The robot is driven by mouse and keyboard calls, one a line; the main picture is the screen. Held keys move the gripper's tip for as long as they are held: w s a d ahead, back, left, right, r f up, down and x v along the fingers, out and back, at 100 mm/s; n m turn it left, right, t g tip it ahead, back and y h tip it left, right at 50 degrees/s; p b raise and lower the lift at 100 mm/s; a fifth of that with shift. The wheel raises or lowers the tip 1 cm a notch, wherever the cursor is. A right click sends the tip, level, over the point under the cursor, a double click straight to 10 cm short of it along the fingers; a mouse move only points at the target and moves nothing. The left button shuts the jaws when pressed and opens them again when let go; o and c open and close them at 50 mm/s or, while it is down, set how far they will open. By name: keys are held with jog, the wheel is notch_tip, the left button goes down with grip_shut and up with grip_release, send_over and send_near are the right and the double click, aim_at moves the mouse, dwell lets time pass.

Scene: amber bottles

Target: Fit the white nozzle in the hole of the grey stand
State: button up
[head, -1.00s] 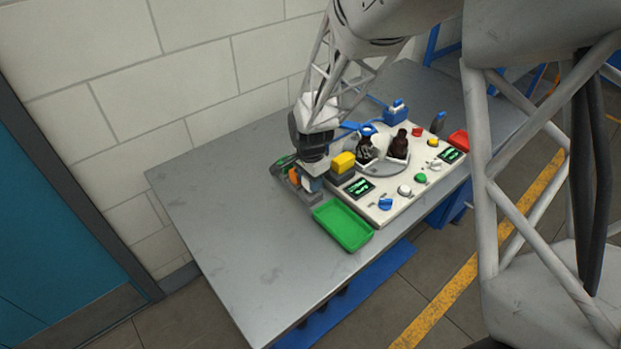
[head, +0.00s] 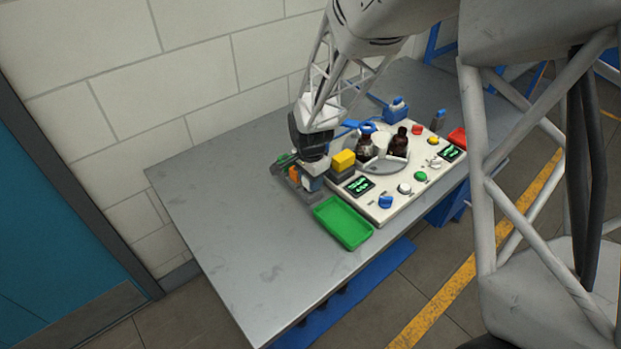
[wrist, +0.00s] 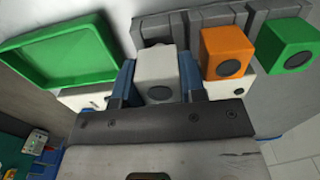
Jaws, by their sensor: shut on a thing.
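In the wrist view, my gripper (wrist: 158,88) has its two blue fingers closed on either side of the white nozzle (wrist: 157,67), a white block with a dark grey round spot. The grey stand (wrist: 206,18) lies just beyond the nozzle, with raised dividers. An orange block (wrist: 227,52) and a green block (wrist: 288,44) sit at the stand's right part, each with a dark round spot. The nozzle overlaps the stand's near edge; its underside and the hole are hidden, so I cannot tell whether it is in the hole. In the head view, my gripper (head: 312,181) is low beside the stand.
A green tray (head: 343,222) lies close to my gripper. A white panel (head: 405,207) with coloured buttons, two small screens and a round plate (head: 377,168) carrying dark amber bottles (head: 398,143) is to the right. A yellow-topped block (head: 343,160) stands close by. The table's left side is clear.

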jog(key=shift+f, duration=0.85)
dwell(0.5)
jog(key=o, duration=1.4)
jog(key=shift+r, duration=0.15)
jog(key=shift+r, duration=2.8)
jog(key=shift+r, duration=0.15)
